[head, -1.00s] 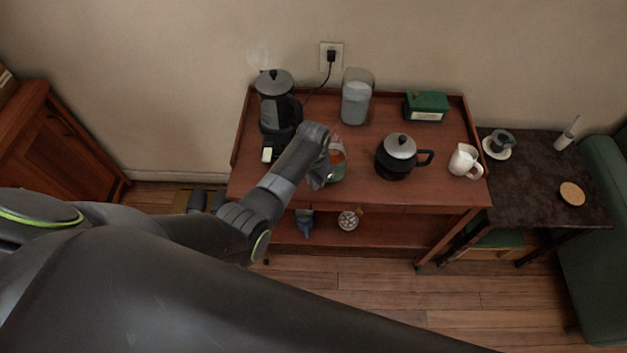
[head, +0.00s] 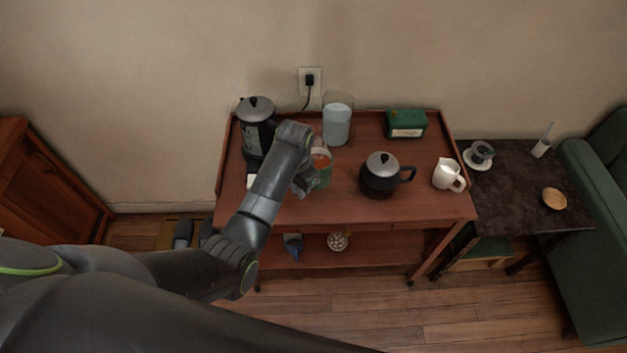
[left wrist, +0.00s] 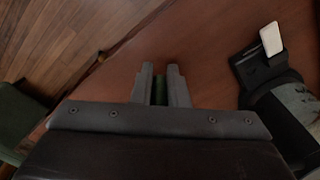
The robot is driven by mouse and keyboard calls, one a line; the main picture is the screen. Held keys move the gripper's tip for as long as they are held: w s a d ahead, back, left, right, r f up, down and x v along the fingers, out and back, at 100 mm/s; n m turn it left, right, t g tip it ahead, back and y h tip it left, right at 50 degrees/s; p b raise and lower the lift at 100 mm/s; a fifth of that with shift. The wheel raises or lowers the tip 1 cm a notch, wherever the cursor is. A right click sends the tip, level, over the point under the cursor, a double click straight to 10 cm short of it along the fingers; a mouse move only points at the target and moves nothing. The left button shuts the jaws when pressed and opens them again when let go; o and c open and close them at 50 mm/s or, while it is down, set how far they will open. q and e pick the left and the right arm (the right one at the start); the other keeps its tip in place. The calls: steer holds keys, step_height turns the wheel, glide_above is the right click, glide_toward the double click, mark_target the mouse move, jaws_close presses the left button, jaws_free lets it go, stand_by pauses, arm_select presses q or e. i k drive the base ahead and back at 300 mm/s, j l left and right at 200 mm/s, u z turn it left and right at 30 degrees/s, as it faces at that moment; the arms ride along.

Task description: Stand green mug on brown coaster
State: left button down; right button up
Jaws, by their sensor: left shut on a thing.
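The green mug (head: 325,178), with an orange-brown inside, is at the front middle of the wooden cart, left of the black kettle. My left gripper (head: 309,182) is shut on its left side. The mug looks slightly raised, but whether it clears the cart top is hard to tell. In the left wrist view a strip of green (left wrist: 159,90) shows between the fingers; the rest of the mug is hidden. The brown coaster (head: 554,198), round and light, lies bare on the dark side table at the right. My right gripper is not in view.
The cart (head: 420,205) also holds a black kettle (head: 380,180), white jug (head: 448,174), green box (head: 406,123), glass container (head: 337,119) and coffee maker (head: 257,130). A green sofa stands right.

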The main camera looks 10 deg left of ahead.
mark_target(551, 200)
steer(key=k, duration=0.3)
steer(key=k+z, duration=0.35)
steer(key=z, duration=0.15)
steer(key=i+l+z, duration=0.2)
steer(key=z, duration=0.15)
steer(key=i+l+z, duration=0.1)
steer(key=z, duration=0.25)
steer(key=i+l, duration=0.15)
steer(key=i, duration=0.55)
steer(key=i+l, duration=0.15)
steer(key=i, duration=0.5)
steer(key=i+l, duration=0.2)
steer(key=i, duration=0.5)
